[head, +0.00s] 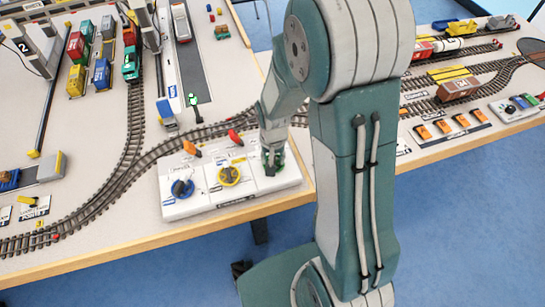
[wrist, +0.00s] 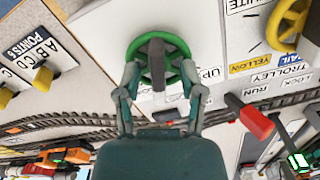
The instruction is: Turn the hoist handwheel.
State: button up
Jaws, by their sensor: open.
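A green handwheel (wrist: 177,46) with a dark raised bar across its middle is in the wrist view, on a white panel with an "UP" label beside it. The hoist name is not readable there. My gripper (wrist: 160,72) is open, with one finger on each side of the wheel's near part and the dark bar between them. Whether the fingers touch the wheel is unclear. In the head view, my gripper (head: 271,155) is over the right end of the white control panel (head: 232,203), and mostly hides the green wheel (head: 277,170).
A yellow handwheel (head: 230,175) and a blue knob (head: 182,188) are to the left on the same panel. A red lever (head: 235,137) and an orange lever (head: 191,149) stand behind them. Model railway track (head: 132,150) runs behind and left of the panel.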

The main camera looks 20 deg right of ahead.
notch_tip(320, 180, up, 12)
dwell(0.4)
jog(key=shift+w+f, duration=0.1)
jog(key=shift+c, duration=0.3)
dwell(0.5)
